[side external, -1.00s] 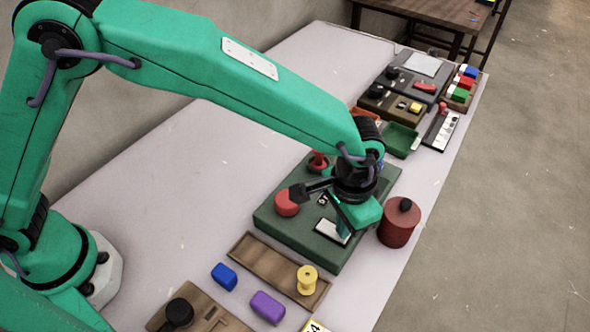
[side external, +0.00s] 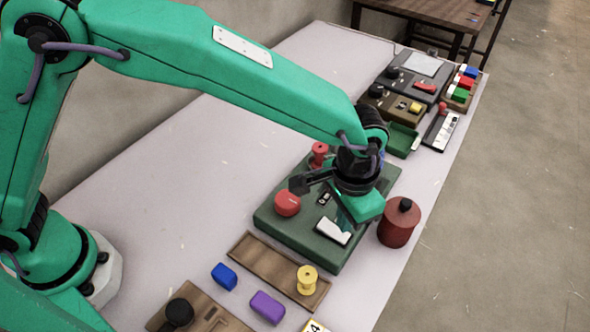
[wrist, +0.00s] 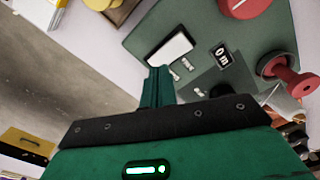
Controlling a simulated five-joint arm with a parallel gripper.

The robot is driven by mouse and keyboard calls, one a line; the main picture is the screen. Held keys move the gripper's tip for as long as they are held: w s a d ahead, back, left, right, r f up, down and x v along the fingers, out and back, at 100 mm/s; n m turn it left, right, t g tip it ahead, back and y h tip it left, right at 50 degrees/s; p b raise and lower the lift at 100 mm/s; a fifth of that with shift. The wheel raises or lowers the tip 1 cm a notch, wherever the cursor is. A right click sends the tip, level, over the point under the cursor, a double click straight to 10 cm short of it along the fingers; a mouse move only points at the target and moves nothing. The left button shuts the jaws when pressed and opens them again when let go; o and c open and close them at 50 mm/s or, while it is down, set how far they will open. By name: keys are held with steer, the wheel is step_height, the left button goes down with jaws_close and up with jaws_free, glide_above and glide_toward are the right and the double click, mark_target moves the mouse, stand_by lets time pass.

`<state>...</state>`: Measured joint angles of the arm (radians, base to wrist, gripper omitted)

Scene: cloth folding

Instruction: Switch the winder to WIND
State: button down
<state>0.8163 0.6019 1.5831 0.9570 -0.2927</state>
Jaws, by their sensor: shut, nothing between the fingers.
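In the wrist view the closed fingertips (wrist: 158,72) lie beside the near end of the white rocker (wrist: 170,50). Small labels by the rocker are too small to read.
A dark red lidded pot (side external: 398,224) stands close right of the winder. A wooden tray (side external: 262,262) with a yellow spool (side external: 307,279) lies in front, near blue (side external: 224,276) and purple (side external: 267,306) blocks. A green tray (side external: 402,141) sits behind. The table's left side is clear.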

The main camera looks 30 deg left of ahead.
mark_target(340, 233)
steer(key=shift+r, duration=2.3)
steer(key=a+r+n+t, duration=0.1)
steer(key=a+r, duration=0.3)
steer(key=a, duration=0.3)
steer(key=a+r+n+t+h, duration=0.1)
steer(key=a+r, duration=0.3)
steer(key=a, duration=0.3)
steer(key=a+r+n, duration=0.1)
steer(key=a+r, duration=0.3)
steer(key=a, duration=0.3)
steer(key=s+a+n+t+y, duration=0.1)
steer(key=s+a+n+t, duration=0.2)
steer(key=s+a, duration=0.9)
steer(key=a, duration=0.4)
steer(key=shift+s+t, duration=0.3)
